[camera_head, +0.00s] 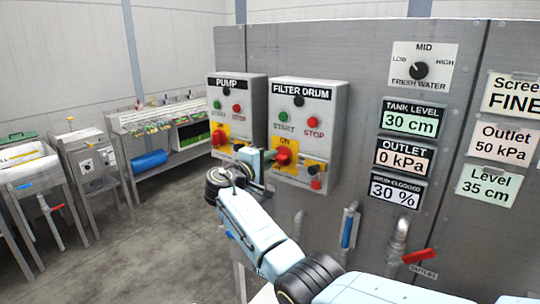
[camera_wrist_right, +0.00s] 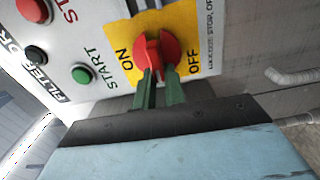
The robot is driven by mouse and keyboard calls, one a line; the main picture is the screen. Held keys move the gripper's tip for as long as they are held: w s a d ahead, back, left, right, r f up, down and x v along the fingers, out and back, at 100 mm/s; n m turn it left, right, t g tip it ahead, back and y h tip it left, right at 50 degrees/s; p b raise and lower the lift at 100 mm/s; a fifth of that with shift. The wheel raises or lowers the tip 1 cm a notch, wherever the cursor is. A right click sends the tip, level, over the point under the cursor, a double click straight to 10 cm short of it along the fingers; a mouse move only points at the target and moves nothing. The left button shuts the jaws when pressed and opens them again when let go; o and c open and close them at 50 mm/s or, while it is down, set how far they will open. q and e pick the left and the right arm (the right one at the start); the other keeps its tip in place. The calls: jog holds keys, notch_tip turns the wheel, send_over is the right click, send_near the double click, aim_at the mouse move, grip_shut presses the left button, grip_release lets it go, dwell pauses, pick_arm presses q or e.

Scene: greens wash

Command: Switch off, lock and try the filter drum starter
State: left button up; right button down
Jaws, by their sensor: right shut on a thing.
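The filter drum starter (camera_head: 308,105) is a grey box with a green START button (camera_head: 283,116), a red STOP button (camera_head: 312,121) and a red rotary switch (camera_head: 284,155) on a yellow plate. In the right wrist view the red switch (camera_wrist_right: 155,50) sits on the plate between the words ON and OFF; its exact setting is hard to tell. My right gripper (camera_head: 268,157) is shut on the switch, its green fingers (camera_wrist_right: 160,90) on either side of the knob's near part. A small red item (camera_head: 316,184), possibly a padlock, shows low on the box. My left gripper is out of view.
The similar PUMP starter (camera_head: 228,85) stands just left, close to my right gripper. Right are the fresh water knob (camera_head: 418,71), display panels and pipes with a red-handled outlet valve (camera_head: 418,256). Wash benches (camera_head: 160,130) stand behind on the left; the floor between is clear.

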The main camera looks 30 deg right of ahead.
jog(key=shift+n, duration=0.3)
jog(key=c, duration=1.5)
grip_release()
jog(key=shift+a, duration=0.1)
jog(key=b+v, duration=0.2)
jog(key=v, duration=1.1)
jog(key=shift+s+a+f, duration=0.1)
jog(key=shift+a, duration=0.05)
